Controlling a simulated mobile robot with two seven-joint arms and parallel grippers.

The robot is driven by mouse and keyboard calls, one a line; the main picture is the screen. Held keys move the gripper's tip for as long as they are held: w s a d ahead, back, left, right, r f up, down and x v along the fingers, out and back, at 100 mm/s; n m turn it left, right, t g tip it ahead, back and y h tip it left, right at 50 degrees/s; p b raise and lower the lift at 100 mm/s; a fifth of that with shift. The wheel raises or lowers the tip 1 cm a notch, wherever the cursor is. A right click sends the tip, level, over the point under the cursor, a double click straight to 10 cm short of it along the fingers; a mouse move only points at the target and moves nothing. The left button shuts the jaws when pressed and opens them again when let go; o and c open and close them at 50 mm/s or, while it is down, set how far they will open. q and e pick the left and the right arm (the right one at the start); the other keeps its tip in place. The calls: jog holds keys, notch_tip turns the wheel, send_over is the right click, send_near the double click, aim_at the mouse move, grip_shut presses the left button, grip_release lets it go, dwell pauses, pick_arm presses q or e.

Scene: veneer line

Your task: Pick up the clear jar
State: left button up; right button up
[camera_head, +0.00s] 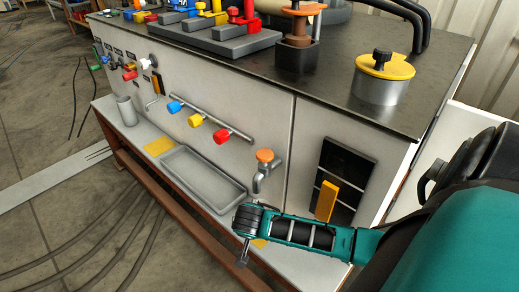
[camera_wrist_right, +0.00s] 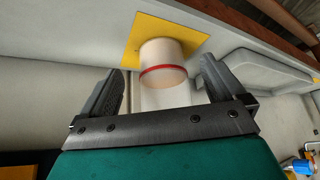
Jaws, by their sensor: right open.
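The clear jar (camera_wrist_right: 163,52), a pale see-through cylinder with a red band, stands on a yellow square pad (camera_wrist_right: 132,38) in the right wrist view. My right gripper (camera_wrist_right: 162,68) is open, with one finger on either side of the jar's near end and a visible gap to each finger. Nothing is held. In the head view my right gripper (camera_head: 244,240) is over the low shelf, with a corner of a yellow pad (camera_head: 260,243) showing beside it. The jar cannot be made out there. My left gripper is not in view.
A grey tray (camera_head: 202,179) lies on the shelf next to my right gripper, under a tap (camera_head: 264,170) with an orange knob. A second yellow pad (camera_head: 158,146) and a grey cup (camera_head: 127,110) are farther left. The cabinet panel with several coloured knobs rises behind.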

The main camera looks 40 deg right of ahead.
jog(key=w+d, duration=0.1)
jog(key=w+d+b, duration=0.1)
jog(key=d, duration=0.1)
jog(key=shift+w+f, duration=0.25)
jog(key=shift+f, duration=0.15)
jog(key=shift+d+f+b, duration=0.1)
jog(key=shift+f+b, duration=0.05)
jog(key=shift+b, duration=0.15)
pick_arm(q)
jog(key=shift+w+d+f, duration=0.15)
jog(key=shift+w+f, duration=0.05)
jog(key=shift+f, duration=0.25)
pick_arm(e)
jog(key=c, duration=1.3)
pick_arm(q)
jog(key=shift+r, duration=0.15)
pick_arm(e)
jog(key=shift+r, duration=0.2)
